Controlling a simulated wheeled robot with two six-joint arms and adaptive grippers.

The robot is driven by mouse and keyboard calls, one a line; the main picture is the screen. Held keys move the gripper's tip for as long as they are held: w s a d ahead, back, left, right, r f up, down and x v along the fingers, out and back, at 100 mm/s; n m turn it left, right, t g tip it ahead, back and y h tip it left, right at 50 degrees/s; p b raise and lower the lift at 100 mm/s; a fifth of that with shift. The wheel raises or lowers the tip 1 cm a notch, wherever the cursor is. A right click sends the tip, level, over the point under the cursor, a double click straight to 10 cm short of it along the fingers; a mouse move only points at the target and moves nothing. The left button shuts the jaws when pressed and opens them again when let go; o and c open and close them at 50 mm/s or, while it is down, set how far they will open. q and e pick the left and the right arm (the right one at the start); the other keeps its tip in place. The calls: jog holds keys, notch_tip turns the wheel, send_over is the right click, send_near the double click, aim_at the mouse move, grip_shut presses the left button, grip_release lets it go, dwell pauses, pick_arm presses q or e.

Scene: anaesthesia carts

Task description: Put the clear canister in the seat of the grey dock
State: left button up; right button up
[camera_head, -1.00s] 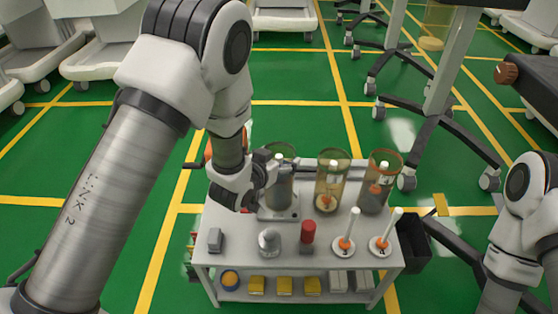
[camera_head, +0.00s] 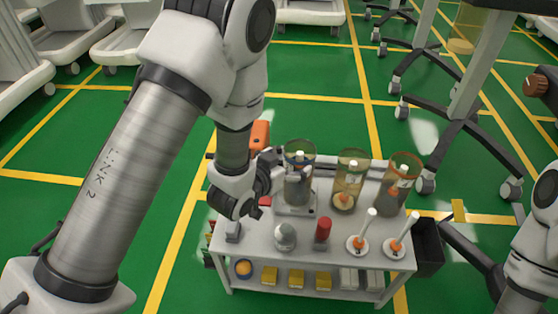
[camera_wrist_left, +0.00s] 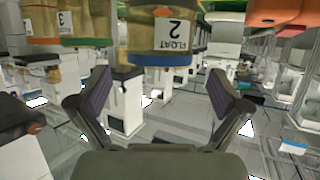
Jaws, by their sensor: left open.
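A small clear, rounded canister (camera_head: 285,236) appears to stand at the front of the white cart top, left of a red cylinder. A grey dock-like base (camera_head: 294,211) sits behind it, under a tall see-through jar (camera_head: 299,180); its seat is hidden. My left gripper (camera_head: 272,172) is beside that jar, on its left, and contact cannot be told. In the left wrist view my left gripper (camera_wrist_left: 158,98) has its fingers wide apart with nothing clearly between them. A jar labelled FLOAT 2 (camera_wrist_left: 166,38) shows upside down beyond the fingertips. My right gripper is out of the picture.
Two more tall jars (camera_head: 350,182) (camera_head: 402,180) stand to the right. A grey block (camera_head: 232,231), a red cylinder (camera_head: 322,231) and two white posts (camera_head: 366,228) (camera_head: 403,229) line the front edge. A dark bin (camera_head: 428,248) hangs at the right.

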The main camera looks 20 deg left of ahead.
pick_arm(q)
jog(key=d+p+v, duration=0.1)
jog(key=p+v, duration=0.1)
jog(key=v, duration=0.3)
jog(key=s+a+f+n+g+y, duration=0.1)
jog(key=s+a+f+g, duration=0.1)
jog(key=s+f+g, duration=0.35)
jog(key=s+a+f+n+g+y, duration=0.1)
jog(key=s+a+f+g, duration=0.15)
jog(key=s+f, duration=0.6)
jog(key=s+a+f+g, duration=0.2)
jog(key=s+f+g, duration=0.3)
jog(key=s+f, duration=0.4)
jog(key=shift+s+n+y, duration=0.3)
jog(key=shift+s, duration=0.6)
